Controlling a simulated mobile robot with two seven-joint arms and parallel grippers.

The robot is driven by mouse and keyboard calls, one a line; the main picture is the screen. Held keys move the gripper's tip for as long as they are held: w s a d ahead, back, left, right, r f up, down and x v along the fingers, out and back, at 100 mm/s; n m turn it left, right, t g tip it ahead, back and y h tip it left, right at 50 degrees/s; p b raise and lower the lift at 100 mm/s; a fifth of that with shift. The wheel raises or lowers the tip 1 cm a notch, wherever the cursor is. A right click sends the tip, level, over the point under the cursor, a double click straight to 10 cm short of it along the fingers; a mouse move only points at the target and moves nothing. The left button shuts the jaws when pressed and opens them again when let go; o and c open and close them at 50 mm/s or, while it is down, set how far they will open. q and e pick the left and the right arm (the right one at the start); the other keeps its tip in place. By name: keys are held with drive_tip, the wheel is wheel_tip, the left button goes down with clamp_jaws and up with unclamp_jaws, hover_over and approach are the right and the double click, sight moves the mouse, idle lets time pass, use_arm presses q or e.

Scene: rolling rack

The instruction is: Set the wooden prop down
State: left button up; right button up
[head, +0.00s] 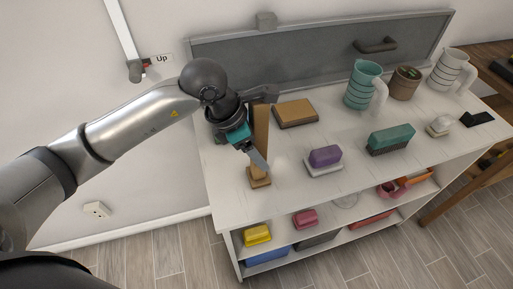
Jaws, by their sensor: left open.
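The wooden prop (261,140) is a tan upright post on a small wooden foot. It stands on the white top of the rack (228,196), near its left end. My left gripper (262,128) is at the upper part of the post, with its fingers apart around or beside it; I cannot tell whether they touch it. The gripper hides part of the post's upper left side. A grey panel with a dark handle (376,45) stands along the back of the rack top. My right gripper is not in view.
A brown block (295,113), a purple sponge-like block (325,156), and a teal block (391,138) lie on the top. Teal (362,84) and white (450,70) mugs and a plant pot (404,84) stand at the back right. Lower shelves hold several items.

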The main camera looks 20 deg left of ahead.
sight(259, 111)
use_arm(q)
drive_tip(key=p+v, duration=0.1)
drive_tip(key=v, duration=1.1)
drive_tip(key=shift+r, duration=0.2)
drive_tip(key=shift+f, duration=0.1)
